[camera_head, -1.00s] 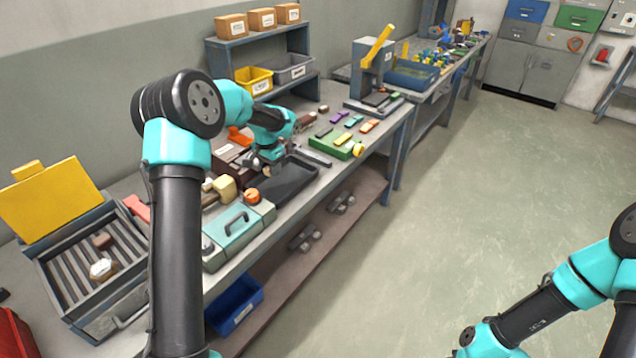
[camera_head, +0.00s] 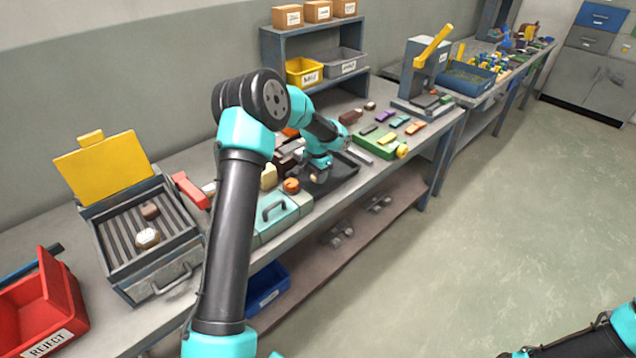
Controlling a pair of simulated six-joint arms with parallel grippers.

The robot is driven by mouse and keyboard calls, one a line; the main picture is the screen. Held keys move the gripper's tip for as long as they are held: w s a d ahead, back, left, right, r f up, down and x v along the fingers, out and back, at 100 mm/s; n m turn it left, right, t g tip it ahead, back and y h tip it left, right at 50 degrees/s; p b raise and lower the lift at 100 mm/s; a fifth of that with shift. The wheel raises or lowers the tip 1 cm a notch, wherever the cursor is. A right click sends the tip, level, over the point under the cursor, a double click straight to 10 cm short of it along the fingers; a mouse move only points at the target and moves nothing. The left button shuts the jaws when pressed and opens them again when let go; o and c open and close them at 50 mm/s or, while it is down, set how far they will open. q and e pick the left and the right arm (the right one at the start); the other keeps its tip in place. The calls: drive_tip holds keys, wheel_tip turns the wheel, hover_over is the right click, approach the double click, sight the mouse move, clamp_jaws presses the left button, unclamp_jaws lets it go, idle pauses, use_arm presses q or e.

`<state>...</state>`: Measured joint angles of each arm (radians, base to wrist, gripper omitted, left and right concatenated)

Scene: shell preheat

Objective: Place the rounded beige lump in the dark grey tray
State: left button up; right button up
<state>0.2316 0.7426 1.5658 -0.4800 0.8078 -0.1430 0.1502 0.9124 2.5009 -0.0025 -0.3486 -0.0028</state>
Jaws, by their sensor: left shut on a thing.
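My left gripper (camera_head: 318,174) points down over the dark grey tray (camera_head: 346,181) on the bench. It is shut on a small beige-brown thing, which looks like the rounded beige lump (camera_head: 319,179); the fingers hide most of it. I cannot tell whether the lump touches the tray floor. The tray is partly hidden behind my left wrist. My right arm shows only at the lower right edge, and its gripper is out of view.
Left of the tray stand a pale yellow block (camera_head: 268,177), an orange round thing (camera_head: 291,185) and a teal case (camera_head: 284,214). An open ribbed heater box (camera_head: 172,275) with a yellow lid holds two lumps.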

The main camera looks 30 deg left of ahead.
sight(318, 188)
use_arm(q)
drive_tip(key=shift+f, duration=0.15)
drive_tip(key=shift+f, duration=1.8)
drive_tip(key=shift+f, duration=0.15)
drive_tip(key=o, duration=0.6)
drive_tip(key=shift+o, duration=0.2)
wheel_tip(318, 188, up, 12)
drive_tip(key=shift+r, duration=0.2)
